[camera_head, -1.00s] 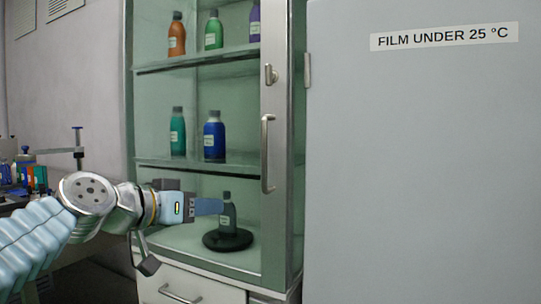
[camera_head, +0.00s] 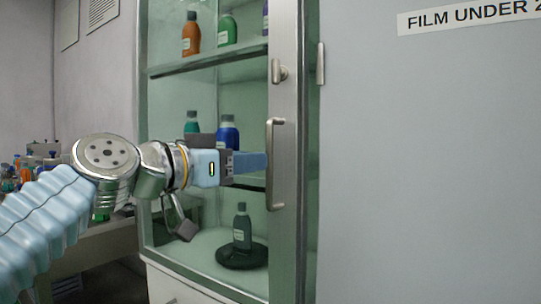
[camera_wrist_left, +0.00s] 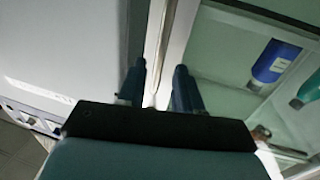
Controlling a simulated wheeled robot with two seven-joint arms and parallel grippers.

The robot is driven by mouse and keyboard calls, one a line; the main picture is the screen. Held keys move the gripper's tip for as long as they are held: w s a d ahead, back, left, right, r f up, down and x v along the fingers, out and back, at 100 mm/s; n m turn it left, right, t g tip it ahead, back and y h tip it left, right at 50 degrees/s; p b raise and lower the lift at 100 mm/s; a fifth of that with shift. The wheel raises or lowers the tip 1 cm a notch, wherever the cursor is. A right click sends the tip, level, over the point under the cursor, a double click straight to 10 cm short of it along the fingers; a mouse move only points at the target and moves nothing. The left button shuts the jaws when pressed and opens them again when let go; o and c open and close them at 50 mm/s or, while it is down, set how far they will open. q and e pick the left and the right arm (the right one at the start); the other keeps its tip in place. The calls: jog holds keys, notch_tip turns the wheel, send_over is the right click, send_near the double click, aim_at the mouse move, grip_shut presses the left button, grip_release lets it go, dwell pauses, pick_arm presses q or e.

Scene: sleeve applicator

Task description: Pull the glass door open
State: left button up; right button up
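The glass door (camera_head: 206,95) of the cabinet appears closed, with a metal frame strip (camera_head: 288,235) along its right side. A vertical bar handle (camera_head: 276,190) is mounted on that strip. My left gripper (camera_head: 262,163) is level with the handle's middle, its fingertips close to the handle's left side. In the left wrist view, the two dark fingers (camera_wrist_left: 160,88) are apart, with a pale vertical bar (camera_wrist_left: 156,65), seemingly the handle, between or just beyond them. Contact cannot be told. My right gripper is not in view.
Bottles stand on the shelves behind the glass, including a dark bottle (camera_head: 242,228) on a round black base (camera_head: 240,256). A small latch (camera_head: 278,71) sits above the handle. A large grey panel (camera_head: 430,170) fills the right side. A cluttered bench (camera_head: 105,240) is at left.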

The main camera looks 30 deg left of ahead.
aim_at(269, 159)
pick_arm(q)
jog(key=p+x, duration=0.1)
jog(key=x, duration=0.4)
jog(key=shift+w+d, duration=0.1)
jog(key=shift+w, duration=0.3)
grip_shut()
